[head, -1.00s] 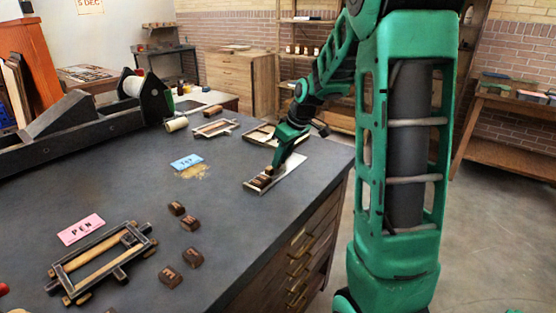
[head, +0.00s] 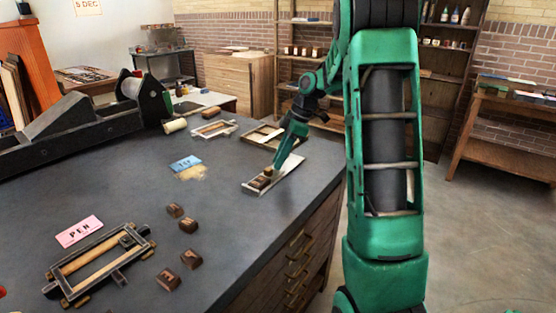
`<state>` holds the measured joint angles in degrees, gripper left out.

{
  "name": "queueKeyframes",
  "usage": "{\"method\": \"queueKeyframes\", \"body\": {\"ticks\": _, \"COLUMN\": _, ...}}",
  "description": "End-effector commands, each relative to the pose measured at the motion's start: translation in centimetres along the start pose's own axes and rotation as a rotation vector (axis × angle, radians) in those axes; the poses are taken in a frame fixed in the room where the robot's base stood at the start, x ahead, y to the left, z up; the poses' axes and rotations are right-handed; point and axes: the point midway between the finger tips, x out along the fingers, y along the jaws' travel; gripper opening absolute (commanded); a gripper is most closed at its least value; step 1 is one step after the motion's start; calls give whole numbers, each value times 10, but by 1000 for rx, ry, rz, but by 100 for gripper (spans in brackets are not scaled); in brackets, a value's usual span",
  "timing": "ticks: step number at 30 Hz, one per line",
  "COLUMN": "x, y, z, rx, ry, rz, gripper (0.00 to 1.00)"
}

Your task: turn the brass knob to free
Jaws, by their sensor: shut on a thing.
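A pale metal stick-shaped tray (head: 287,168) lies near the right edge of the dark table, with dark letter blocks (head: 259,183) at its near end. A small brass knob (head: 268,170) shows beside the blocks at my gripper's tip. My gripper (head: 271,168) reaches down from the upper right and is shut on the knob. The fingers hide part of the knob, and its exact turn is too small to tell.
Several loose letter blocks (head: 188,226) lie on the table near a wooden frame (head: 98,265) and a pink PEN card (head: 79,231). A blue card (head: 186,163) lies left of the tray. Further frames (head: 213,129) stand behind.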

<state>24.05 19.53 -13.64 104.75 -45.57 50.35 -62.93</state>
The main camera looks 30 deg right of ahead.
Motion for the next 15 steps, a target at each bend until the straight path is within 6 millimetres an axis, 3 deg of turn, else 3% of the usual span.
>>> {"method": "queueKeyframes", "body": {"ticks": 15, "x": -1, "y": 1, "z": -1, "rx": -61, "ry": 1, "rz": -23, "gripper": 0}}
